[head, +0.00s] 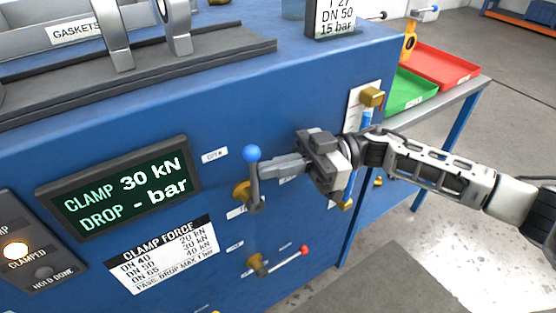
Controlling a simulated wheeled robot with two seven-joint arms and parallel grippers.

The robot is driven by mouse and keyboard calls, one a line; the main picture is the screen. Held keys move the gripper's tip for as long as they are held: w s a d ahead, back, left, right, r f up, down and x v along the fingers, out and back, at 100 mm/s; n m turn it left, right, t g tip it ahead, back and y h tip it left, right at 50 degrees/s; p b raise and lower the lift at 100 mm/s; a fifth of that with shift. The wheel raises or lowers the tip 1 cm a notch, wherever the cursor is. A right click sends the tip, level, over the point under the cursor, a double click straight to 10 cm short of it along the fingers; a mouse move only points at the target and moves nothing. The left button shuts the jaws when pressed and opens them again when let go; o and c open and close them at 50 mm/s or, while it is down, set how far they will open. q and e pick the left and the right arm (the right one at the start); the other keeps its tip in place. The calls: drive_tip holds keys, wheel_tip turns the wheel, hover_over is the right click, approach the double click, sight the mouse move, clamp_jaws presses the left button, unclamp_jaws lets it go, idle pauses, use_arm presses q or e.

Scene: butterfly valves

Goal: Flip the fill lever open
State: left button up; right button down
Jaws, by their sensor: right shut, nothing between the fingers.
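A lever with a blue ball knob (252,153) stands upright on a brass valve (241,192) on the front of the blue bench. It is probably the fill lever, but its small label is too small to read. My right gripper (268,169) comes in from the right, shut and empty. Its fingertips are right beside the lever's rod, on its right side, just below the knob; I cannot tell whether they touch. My left gripper is not in view.
A red-knobbed lever (289,258) on another brass valve sits below. The display (124,187) reads CLAMP 30 kN, DROP - bar. A lit CLAMPED lamp (15,250) is at left. Red (443,66) and green (408,90) trays stand on a side table at right.

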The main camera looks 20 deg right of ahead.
drive_tip(key=shift+a+r, duration=0.1)
drive_tip(key=shift+a, duration=0.05)
drive_tip(key=d+b, duration=0.1)
drive_tip(key=d, duration=0.9)
drive_tip(key=shift+w+d, duration=0.15)
drive_tip(key=shift+w, duration=0.1)
